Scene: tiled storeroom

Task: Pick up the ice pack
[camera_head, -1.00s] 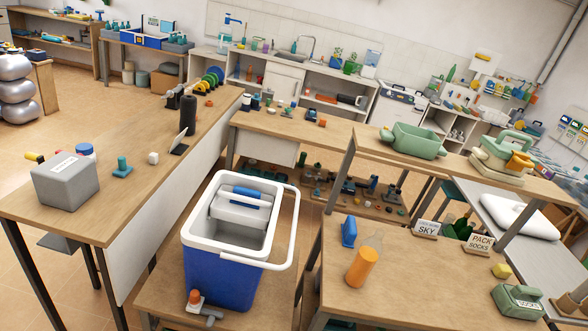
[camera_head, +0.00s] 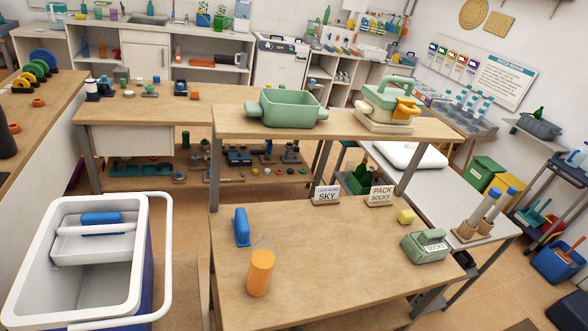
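A small blue upright block (camera_head: 241,226) stands at the left of the wooden table, behind an orange cylinder (camera_head: 261,272); it may be the ice pack. Another blue piece (camera_head: 101,218) lies on the white inner tray of an open blue-and-white cooler (camera_head: 134,264) at the lower left. I cannot tell for certain which blue thing is the ice pack. The cooler's white handle stands out to its right side. My gripper does not show in this view.
A long wooden bench (camera_head: 40,110) is at the left.

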